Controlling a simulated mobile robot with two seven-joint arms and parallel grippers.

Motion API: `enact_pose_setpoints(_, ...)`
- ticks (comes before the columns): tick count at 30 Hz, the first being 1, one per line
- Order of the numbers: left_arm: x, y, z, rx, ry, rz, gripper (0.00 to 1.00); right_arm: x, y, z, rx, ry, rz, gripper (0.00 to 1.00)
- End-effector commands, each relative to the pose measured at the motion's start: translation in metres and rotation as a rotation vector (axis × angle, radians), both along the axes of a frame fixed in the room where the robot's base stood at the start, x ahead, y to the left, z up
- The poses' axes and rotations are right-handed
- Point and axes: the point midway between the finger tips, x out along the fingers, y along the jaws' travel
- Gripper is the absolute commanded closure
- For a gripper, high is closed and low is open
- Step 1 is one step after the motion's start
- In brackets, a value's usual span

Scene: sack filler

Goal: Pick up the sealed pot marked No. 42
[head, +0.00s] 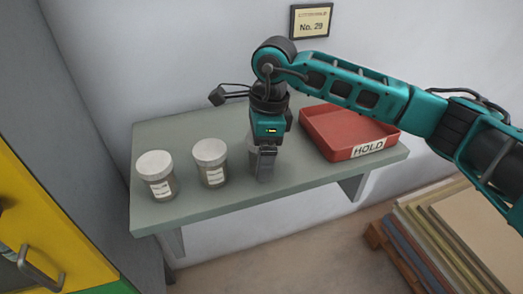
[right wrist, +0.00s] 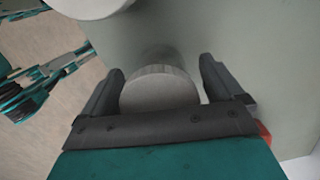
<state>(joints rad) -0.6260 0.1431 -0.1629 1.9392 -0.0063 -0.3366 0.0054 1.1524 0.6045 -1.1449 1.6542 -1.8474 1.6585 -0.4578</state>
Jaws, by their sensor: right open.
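Three lidded pots stand upright on a grey-green shelf (head: 300,180). One pot (head: 157,176) is at the left end, one (head: 211,164) is to its right, and the third pot (head: 250,146) is mostly hidden behind my right gripper (head: 265,172). The pots have pale lids and white labels too small to read, so I cannot tell which is No. 42. In the right wrist view my right gripper (right wrist: 161,66) is open, with one pot's round lid (right wrist: 160,90) between its fingers. Gaps show beside the lid. My left gripper cannot be made out.
A red tray (head: 368,151) marked HOLD sits on the shelf's right part and looks empty. A wall sign (head: 311,21) reads No. 29. Flat boards (head: 440,225) are stacked at lower right. A yellow cabinet (head: 45,225) stands at left. Another lid (right wrist: 90,6) is near the wrist view's top.

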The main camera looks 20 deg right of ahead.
Motion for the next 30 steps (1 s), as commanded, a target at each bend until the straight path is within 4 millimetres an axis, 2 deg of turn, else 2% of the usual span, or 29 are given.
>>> enact_pose_setpoints(7,0.0002,-0.0001,0.0003,0.000,-0.001,0.000,0.57,0.0003,0.0002,-0.0020,0.000,-0.001,0.000,0.08)
enact_pose_setpoints(24,0.0008,-0.0001,0.0010,-0.001,-0.003,0.000,0.57,0.0003,0.0000,-0.0015,0.000,-0.001,0.000,0.62)
enact_pose_setpoints(30,0.0010,-0.0001,0.0013,-0.001,-0.004,0.000,0.57,0.0004,0.0001,-0.0012,0.001,-0.001,0.000,0.65)
